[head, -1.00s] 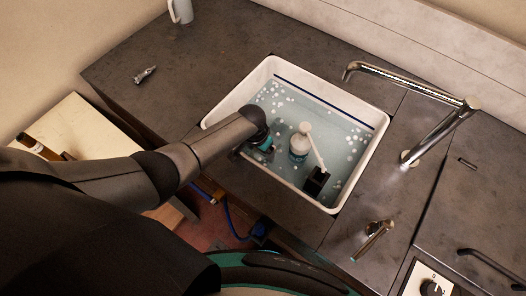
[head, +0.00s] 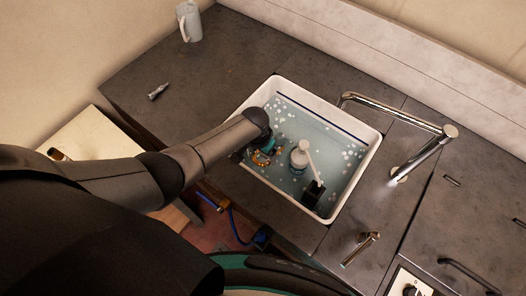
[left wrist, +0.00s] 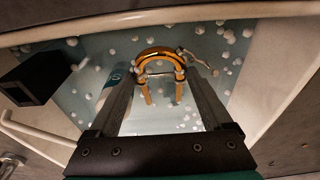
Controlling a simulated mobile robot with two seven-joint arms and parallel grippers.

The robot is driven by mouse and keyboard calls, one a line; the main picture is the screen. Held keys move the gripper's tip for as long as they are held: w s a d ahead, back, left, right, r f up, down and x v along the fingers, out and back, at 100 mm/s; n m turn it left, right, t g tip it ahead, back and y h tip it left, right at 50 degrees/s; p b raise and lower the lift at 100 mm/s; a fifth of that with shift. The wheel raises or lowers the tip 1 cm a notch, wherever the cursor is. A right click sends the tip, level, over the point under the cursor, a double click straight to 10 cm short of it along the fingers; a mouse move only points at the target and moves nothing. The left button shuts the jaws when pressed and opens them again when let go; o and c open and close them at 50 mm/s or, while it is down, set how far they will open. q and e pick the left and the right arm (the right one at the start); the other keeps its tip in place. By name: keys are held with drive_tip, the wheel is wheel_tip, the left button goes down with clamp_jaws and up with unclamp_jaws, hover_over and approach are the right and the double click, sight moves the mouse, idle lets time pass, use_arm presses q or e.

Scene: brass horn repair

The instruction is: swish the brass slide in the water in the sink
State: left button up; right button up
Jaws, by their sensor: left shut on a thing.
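The brass slide (left wrist: 160,56) is a golden U-shaped tube with a silver crosspiece. In the left wrist view it lies between my left fingertips, with its curved end away from me. My left gripper (left wrist: 161,76) is shut on it. In the head view my left gripper (head: 258,152) reaches down into the left side of the white-rimmed sink (head: 374,143), and a bit of the brass slide (head: 262,159) shows there. The sink holds bluish water (head: 325,135) with white suds. How deep the slide sits in the water is hard to tell. My right gripper is out of view.
A white bottle (head: 299,156) and a black block (head: 313,194) stand in the sink, right of my gripper. A pale mug (head: 189,21) and a small metal piece (head: 158,92) are on the dark counter.

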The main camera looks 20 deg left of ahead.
use_arm(q)
wheel_tip(320, 180, up, 12)
drive_tip(key=p, duration=0.3)
idle(0.4)
idle(1.0)
idle(0.5)
